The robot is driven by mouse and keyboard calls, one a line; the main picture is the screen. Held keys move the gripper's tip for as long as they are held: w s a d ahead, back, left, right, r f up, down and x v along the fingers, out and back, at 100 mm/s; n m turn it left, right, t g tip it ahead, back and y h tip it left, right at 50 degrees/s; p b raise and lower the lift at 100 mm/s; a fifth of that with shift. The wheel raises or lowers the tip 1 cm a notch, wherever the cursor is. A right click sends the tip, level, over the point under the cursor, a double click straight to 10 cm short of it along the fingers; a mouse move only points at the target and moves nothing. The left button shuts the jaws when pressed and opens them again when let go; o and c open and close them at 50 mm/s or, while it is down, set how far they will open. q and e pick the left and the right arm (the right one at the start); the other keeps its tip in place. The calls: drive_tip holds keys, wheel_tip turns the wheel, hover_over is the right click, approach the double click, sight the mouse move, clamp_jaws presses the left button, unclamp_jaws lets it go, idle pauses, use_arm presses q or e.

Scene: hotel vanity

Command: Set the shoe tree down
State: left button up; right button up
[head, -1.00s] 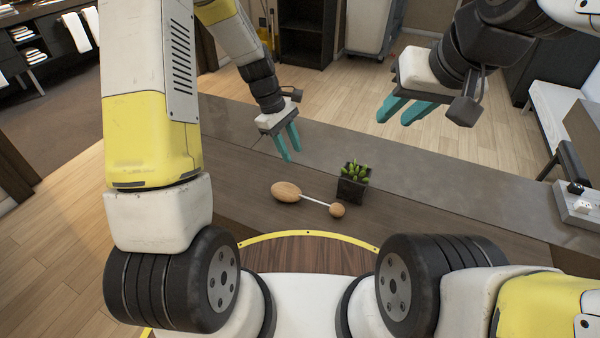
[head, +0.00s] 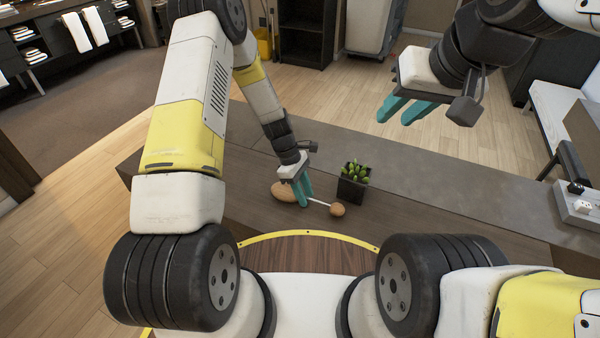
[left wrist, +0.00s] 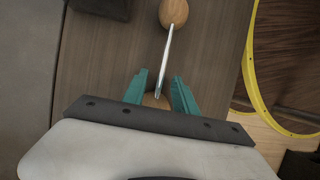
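The shoe tree (head: 283,192) lies on the dark wooden counter, a large wooden end at left, a thin light rod and a small wooden knob at right. In the left wrist view the knob (left wrist: 173,12) is at the top and the rod runs down between the fingers. My left gripper (head: 303,198) is low over the shoe tree, its teal fingers on either side of the rod close to the large end. In the left wrist view the left gripper (left wrist: 162,88) has its fingers apart, with gaps beside the rod. My right gripper (head: 403,112) is raised beyond the counter, fingers apart, empty.
A dark square pot with a green plant (head: 353,183) stands just behind the knob. A tray with small items (head: 577,205) sits at the right. The counter (head: 440,215) between pot and tray is clear. A yellow-edged round wooden surface (head: 310,252) is in front.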

use_arm(q)
drive_tip(key=shift+f, duration=0.1)
clamp_jaws()
idle(1.4)
